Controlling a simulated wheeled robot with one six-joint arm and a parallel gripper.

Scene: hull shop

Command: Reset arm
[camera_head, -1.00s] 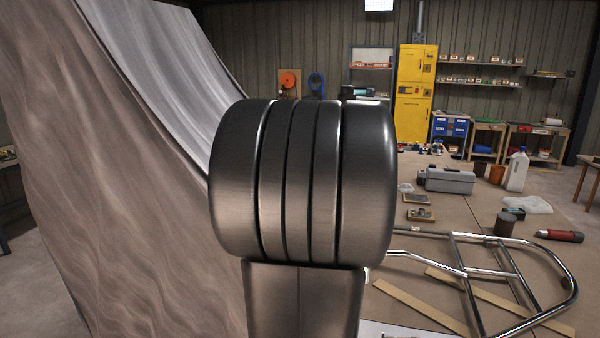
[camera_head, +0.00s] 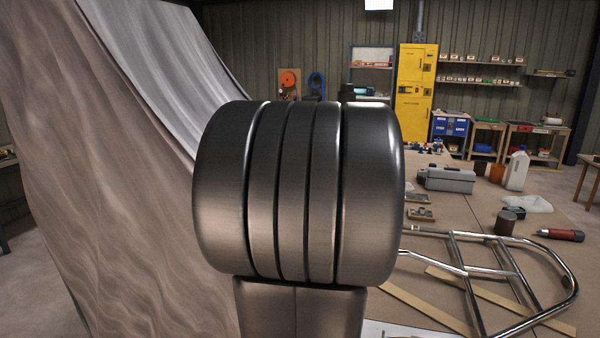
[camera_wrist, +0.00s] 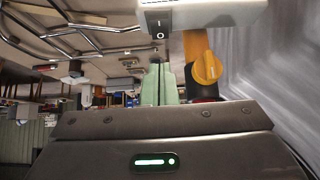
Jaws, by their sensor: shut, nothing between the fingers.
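My gripper (camera_wrist: 157,84) shows in the wrist view as two pale green fingers pressed together, with nothing between them. In the head view my arm's large dark metal joint (camera_head: 300,190) fills the middle and the gripper does not show. A white housing with a rocker switch (camera_wrist: 190,14) is close at the top of the wrist view. A yellow part with a knob (camera_wrist: 206,66) is just right of the fingers. I cannot tell whether the fingers touch either one.
A tall curved hull panel (camera_head: 100,150) stands close on the left. On the right, a brown-topped bench (camera_head: 480,215) carries a bent chrome tube frame (camera_head: 460,280), a grey case (camera_head: 447,179), a white jug (camera_head: 516,171) and a red-handled tool (camera_head: 560,235). A yellow cabinet (camera_head: 415,90) stands behind.

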